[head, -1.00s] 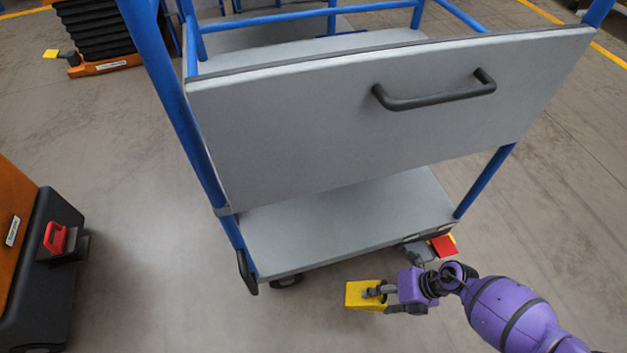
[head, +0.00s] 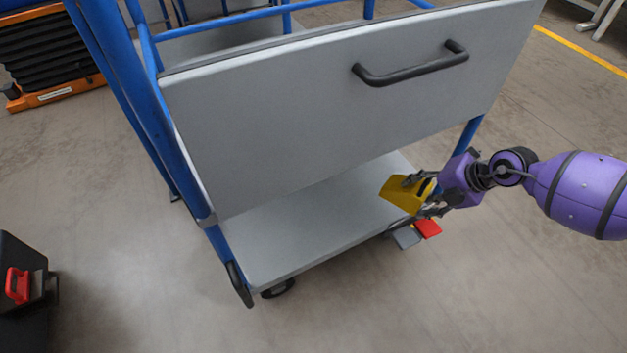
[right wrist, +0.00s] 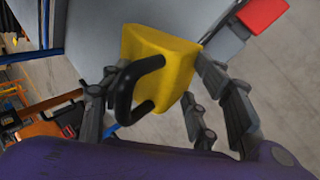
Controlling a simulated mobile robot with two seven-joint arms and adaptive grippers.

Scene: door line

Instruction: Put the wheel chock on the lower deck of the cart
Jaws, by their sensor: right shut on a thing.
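The yellow wheel chock (head: 401,194) with a black handle is held by my right gripper (head: 426,193), at the right end of the cart's lower deck (head: 300,222). In the head view it overlaps the deck's right part; I cannot tell whether it touches the deck. In the right wrist view the chock (right wrist: 158,58) shows with its black handle (right wrist: 135,88) between the fingers of the gripper (right wrist: 150,98). The cart has blue posts and a grey upper panel (head: 300,110) with a dark handle. My left gripper is not in view.
A red pedal (head: 428,228) and a grey pedal (head: 406,238) stick out low at the cart's right front corner. A dark machine with a red handle (head: 17,285) stands at the left edge. The lower deck is otherwise bare where visible.

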